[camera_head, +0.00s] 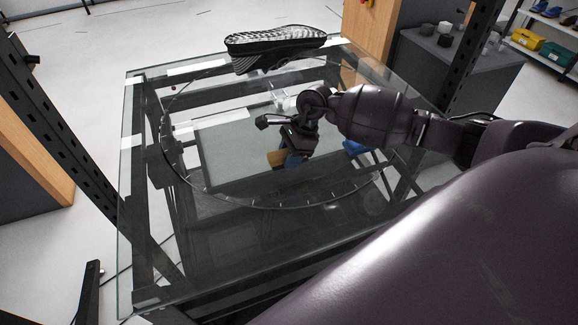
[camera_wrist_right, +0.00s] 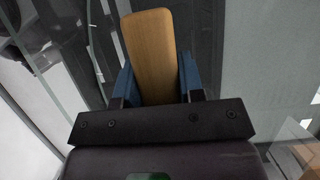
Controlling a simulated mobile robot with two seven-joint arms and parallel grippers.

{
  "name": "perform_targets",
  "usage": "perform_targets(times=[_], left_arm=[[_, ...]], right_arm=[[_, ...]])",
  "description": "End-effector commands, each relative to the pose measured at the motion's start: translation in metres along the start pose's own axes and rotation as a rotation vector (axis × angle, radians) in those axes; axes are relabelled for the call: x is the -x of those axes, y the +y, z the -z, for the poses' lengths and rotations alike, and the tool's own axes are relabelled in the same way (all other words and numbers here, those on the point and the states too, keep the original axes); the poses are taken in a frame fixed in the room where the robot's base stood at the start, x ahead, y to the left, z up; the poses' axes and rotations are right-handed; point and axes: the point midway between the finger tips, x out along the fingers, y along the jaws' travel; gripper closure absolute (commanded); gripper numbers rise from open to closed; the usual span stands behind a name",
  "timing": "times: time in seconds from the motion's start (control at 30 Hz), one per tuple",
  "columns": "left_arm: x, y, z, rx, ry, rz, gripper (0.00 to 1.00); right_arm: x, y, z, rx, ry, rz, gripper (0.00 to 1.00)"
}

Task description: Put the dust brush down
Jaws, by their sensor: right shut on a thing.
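The dust brush shows as a flat, light-brown wooden piece (camera_head: 275,158) at my right gripper (camera_head: 292,160), over the round glass turntable (camera_head: 235,190). In the right wrist view the wooden piece (camera_wrist_right: 150,45) sits between the two blue fingers of the right gripper (camera_wrist_right: 155,84), which is shut on it. Its bristles are not visible. I cannot tell whether the brush touches the glass. My left gripper is not in view.
A small clear container (camera_head: 285,102) is behind my right gripper. A blue thing (camera_head: 355,147) shows right of it. The near and left glass is bare.

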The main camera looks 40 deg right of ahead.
Motion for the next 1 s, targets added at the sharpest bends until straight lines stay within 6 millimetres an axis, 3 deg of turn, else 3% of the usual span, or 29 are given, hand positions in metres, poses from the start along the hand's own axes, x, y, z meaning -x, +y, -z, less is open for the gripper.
perform_targets(times=[0.37,1.0], left_arm=[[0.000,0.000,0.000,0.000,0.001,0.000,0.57],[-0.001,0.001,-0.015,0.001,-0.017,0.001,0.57]], right_arm=[[-0.037,0.000,0.015,-0.001,-0.002,-0.002,0.90],[-0.048,0.001,0.020,0.000,0.000,-0.002,0.90]])
